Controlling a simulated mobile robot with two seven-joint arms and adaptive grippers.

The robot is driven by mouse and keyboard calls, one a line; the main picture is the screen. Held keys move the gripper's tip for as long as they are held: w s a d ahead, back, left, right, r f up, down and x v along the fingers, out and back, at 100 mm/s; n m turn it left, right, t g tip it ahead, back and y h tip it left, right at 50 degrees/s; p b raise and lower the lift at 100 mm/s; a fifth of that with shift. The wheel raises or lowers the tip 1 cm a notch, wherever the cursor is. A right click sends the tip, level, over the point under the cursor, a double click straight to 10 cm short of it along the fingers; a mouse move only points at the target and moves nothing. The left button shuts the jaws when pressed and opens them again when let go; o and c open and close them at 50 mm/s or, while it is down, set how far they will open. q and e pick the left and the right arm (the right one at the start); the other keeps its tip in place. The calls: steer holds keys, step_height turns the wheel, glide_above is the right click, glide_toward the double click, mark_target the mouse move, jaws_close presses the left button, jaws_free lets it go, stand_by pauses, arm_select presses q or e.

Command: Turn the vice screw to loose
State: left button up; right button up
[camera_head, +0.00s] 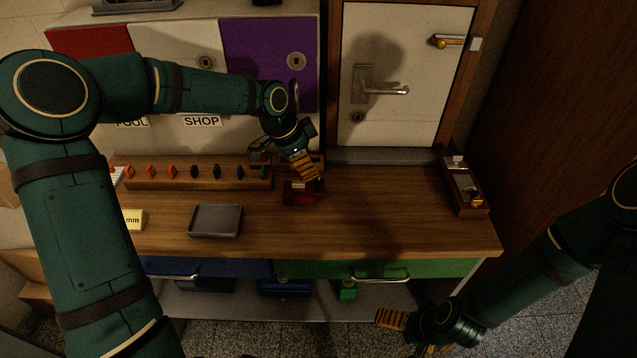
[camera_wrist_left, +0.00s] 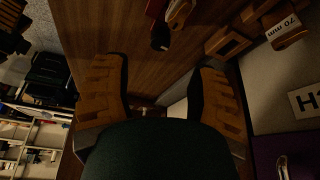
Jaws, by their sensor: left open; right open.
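A small dark red vice (camera_head: 298,195) stands on the wooden bench, right of the key rack, partly covered by my left gripper. In the left wrist view its red body (camera_wrist_left: 156,8) is cut by the top edge, with a dark rounded knob, seemingly the screw end (camera_wrist_left: 160,38), below it. My left gripper (camera_head: 283,161) is open above and behind the vice. In the left wrist view its two fingers (camera_wrist_left: 162,75) are spread wide with nothing between them, and the knob lies ahead of the gap. My right gripper (camera_head: 412,335) is open and empty, low in front of the bench.
A rack (camera_head: 190,184) of several coloured keys lies behind a grey tray (camera_head: 215,221). A wooden block with fittings (camera_head: 466,186) sits at the bench's right end. A white door with handle (camera_head: 400,75) stands behind. The bench between vice and right block (camera_head: 390,205) is clear.

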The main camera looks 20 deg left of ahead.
mark_target(319, 181)
arm_select(q)
steer(key=b+x, duration=0.1)
steer(key=x, duration=0.6)
steer(key=shift+d+f, duration=0.1)
steer(key=shift+f, duration=0.25)
jaws_close()
